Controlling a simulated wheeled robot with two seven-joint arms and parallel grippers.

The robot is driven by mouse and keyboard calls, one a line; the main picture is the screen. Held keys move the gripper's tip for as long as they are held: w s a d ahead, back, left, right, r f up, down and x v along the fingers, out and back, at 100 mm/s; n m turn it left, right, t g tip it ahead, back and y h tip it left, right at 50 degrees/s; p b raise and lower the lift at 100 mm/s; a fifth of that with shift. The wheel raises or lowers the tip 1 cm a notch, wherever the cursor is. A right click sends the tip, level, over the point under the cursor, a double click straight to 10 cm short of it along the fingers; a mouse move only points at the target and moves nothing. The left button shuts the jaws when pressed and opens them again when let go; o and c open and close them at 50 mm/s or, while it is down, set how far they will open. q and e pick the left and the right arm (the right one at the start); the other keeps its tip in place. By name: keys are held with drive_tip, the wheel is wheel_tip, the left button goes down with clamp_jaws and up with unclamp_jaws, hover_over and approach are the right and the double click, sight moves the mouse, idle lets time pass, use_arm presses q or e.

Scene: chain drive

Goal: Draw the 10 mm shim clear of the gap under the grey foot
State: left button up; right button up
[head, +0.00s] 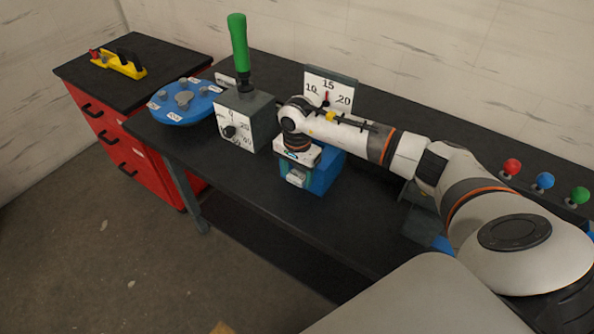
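My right arm comes in from the right, and its white gripper (296,172) points down at the front of a blue block (328,172) on the bench. A small pale piece shows below the gripper body; I cannot tell whether it is a fingertip or a part held there. The fingers are too small and covered to show whether they are open or shut. I cannot make out the 10 mm shim, the gap or the grey foot; they may be hidden behind the gripper and forearm. My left gripper is not in view.
A grey box (262,128) with a dial and green-handled lever (239,45) stands left of the gripper. A scale plate (316,84) marked 10, 15, 20 stands behind. A blue disc (180,116) lies further left. Red, blue and green knobs (545,180) are at right.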

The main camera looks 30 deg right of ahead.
drive_tip(key=c, duration=1)
drive_tip(key=shift+s+a+r+p, duration=0.15)
drive_tip(key=shift+s+a, duration=0.7)
drive_tip(key=shift+a, duration=1.25)
drive_tip(key=shift+s+a+f+p, duration=0.1)
drive_tip(key=shift+s+a+p, duration=0.2)
drive_tip(key=shift+s+a, duration=1.15)
drive_tip(key=shift+s+a+r+p, duration=0.1)
drive_tip(key=shift+s+a+p, duration=0.1)
drive_tip(key=shift+a, duration=2.5)
